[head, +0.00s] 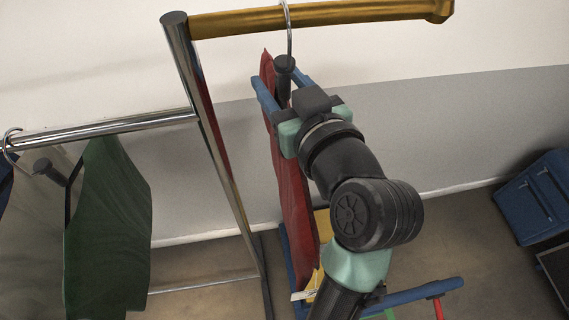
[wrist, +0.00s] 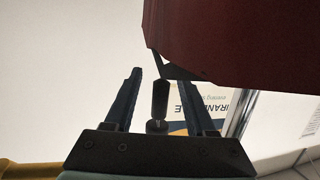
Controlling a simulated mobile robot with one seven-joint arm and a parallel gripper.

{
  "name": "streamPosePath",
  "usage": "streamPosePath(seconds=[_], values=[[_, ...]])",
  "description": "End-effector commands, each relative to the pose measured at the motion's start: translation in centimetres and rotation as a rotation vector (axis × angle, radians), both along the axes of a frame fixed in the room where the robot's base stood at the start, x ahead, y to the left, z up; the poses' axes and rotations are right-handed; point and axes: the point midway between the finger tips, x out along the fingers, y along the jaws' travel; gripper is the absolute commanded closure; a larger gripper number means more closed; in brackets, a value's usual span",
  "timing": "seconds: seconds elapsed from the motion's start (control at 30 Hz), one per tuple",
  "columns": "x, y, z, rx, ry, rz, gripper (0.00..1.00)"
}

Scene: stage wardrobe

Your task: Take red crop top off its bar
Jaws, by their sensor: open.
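The red crop top (head: 290,200) hangs on a hanger under the gold bar (head: 325,18), its metal hook (head: 289,30) over the bar. The hanger has a black knob (head: 285,64) below the hook. My gripper (head: 274,76) is open, with its blue fingers at the knob's height. In the wrist view the knob (wrist: 160,98) stands between the two spread fingers of my gripper (wrist: 164,82), with a gap on each side. The red top (wrist: 250,45) fills the upper right there. My arm hides part of the top in the head view.
A chrome post (head: 205,120) stands left of the top. A lower chrome bar (head: 100,129) holds a green garment (head: 108,215) and a grey one at the left. A blue case (head: 537,195) is on the floor at the right. A printed sign (wrist: 225,105) shows behind the fingers.

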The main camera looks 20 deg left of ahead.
Motion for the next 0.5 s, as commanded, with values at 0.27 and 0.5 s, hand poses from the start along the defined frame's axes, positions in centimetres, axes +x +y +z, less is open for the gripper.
streamPosePath(seconds=[0.27, 0.5], values=[[0.94, 1.05, -0.33, 0.0, -0.001, 0.001, 0.44], [0.9, 1.02, -0.33, -0.001, -0.001, 0.001, 0.69]])
